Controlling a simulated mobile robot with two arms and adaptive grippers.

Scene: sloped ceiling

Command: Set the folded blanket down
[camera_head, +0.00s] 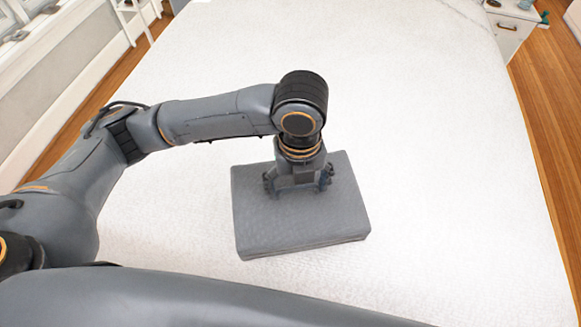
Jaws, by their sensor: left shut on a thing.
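The folded blanket (300,228) is a grey, flat rectangular block in the middle of the head view. It is over the white bed (420,130); I cannot tell for sure whether its underside touches the bed. My left gripper (299,190) points down at the blanket's upper middle and is shut on it. Its fingertips are partly hidden against the grey cloth. My right gripper is not in view.
The white bed surface is bare all round the blanket. A white nightstand (510,30) with small items stands at the top right. Wooden floor (556,130) shows beyond the bed's right edge. A window and white wall are at the top left.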

